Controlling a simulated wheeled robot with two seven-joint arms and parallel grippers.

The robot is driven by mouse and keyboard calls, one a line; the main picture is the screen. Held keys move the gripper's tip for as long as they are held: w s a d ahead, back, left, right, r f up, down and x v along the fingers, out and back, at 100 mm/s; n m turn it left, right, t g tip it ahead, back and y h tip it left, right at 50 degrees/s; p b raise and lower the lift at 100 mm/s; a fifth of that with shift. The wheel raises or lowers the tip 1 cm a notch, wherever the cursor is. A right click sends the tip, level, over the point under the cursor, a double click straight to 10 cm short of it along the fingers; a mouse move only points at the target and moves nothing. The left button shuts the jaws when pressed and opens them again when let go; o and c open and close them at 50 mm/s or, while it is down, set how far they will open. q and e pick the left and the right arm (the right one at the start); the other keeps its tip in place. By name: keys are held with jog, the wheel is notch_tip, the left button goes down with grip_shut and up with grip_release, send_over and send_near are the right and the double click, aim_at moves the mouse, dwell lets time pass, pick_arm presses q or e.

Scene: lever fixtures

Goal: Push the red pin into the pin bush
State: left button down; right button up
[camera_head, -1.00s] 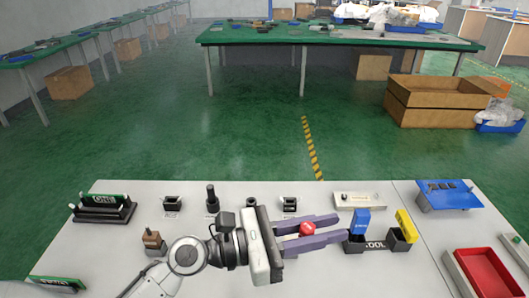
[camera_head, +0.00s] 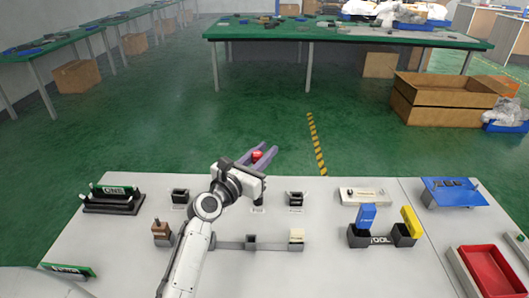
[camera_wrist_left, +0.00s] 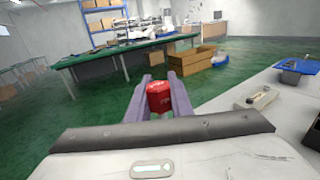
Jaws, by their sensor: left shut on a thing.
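My left gripper (camera_head: 258,156) is shut on the red pin (camera_head: 257,155), above the back edge of the white table. Only the pin's red head shows clearly. In the left wrist view the red pin (camera_wrist_left: 159,98) sits between the two purple fingers of the gripper (camera_wrist_left: 160,101). A row of small black fixtures stands along the back of the table: one at left (camera_head: 180,196), one at right (camera_head: 296,199), and one partly hidden under the gripper (camera_head: 258,206). I cannot tell which of them is the pin bush. My right gripper is not in view.
A tool holder (camera_head: 380,239) with a blue and a yellow piece stands right of centre. A grey bar fixture (camera_head: 228,245) lies in front of the row. A red tray (camera_head: 487,272) and a blue stand (camera_head: 453,192) are at right. The front middle of the table is clear.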

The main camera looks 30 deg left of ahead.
pick_arm(q)
jog(key=shift+f, duration=0.1)
notch_tip(320, 180, down, 6)
jog(key=b, duration=0.5)
jog(key=shift+r+p, duration=0.2)
jog(key=shift+p, duration=0.45)
dwell(1.6)
jog(key=shift+f+b, duration=1.35)
jog(key=shift+f, duration=0.3)
